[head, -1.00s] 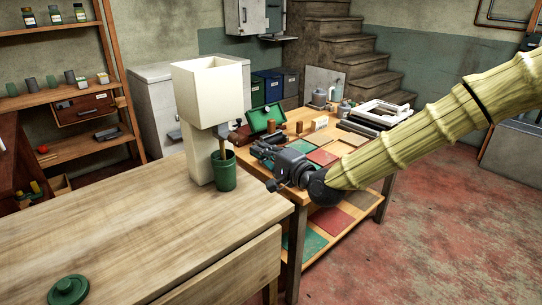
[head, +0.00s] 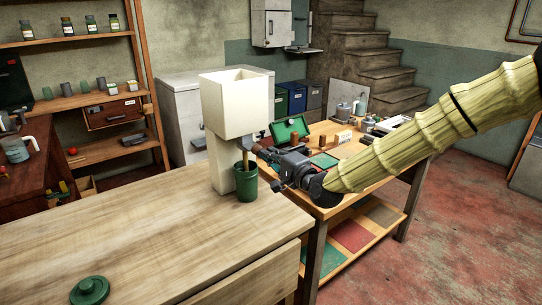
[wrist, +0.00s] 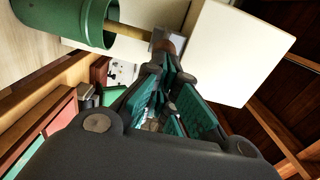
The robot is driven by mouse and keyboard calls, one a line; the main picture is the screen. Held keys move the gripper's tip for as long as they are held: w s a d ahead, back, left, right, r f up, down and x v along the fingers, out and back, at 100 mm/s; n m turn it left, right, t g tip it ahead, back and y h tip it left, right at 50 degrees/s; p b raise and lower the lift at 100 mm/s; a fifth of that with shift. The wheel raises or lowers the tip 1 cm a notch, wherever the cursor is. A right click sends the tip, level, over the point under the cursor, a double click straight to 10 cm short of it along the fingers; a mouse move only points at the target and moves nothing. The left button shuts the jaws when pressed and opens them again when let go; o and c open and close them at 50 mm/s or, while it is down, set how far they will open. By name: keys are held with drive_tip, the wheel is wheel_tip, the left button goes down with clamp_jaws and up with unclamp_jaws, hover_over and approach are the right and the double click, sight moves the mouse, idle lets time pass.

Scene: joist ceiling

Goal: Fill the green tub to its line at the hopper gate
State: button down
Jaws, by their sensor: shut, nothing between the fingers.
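The cream hopper (head: 236,105) stands on a post at the wooden table's far edge. The green tub (head: 246,187) sits upright under its spout, and also shows in the wrist view (wrist: 75,18). A narrow brown stream (head: 245,159) runs from the spout into the tub; it shows tan in the wrist view (wrist: 133,31). The tub's line and fill level are not visible. My gripper (head: 261,150) is shut and empty, just right of the spout and above the tub's rim. In the wrist view a brown knob (wrist: 165,46) at the spout lies close to my fingertips; contact is unclear.
A green knobbed lid (head: 89,290) lies on the wooden table (head: 150,240), whose middle is clear. A workbench (head: 320,190) behind my gripper holds an open green case (head: 290,131), colored panels and bottles. Shelves with jars stand at left.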

sight(252, 146)
drive_tip(key=shift+x, duration=1.2)
drive_tip(key=shift+r, duration=0.15)
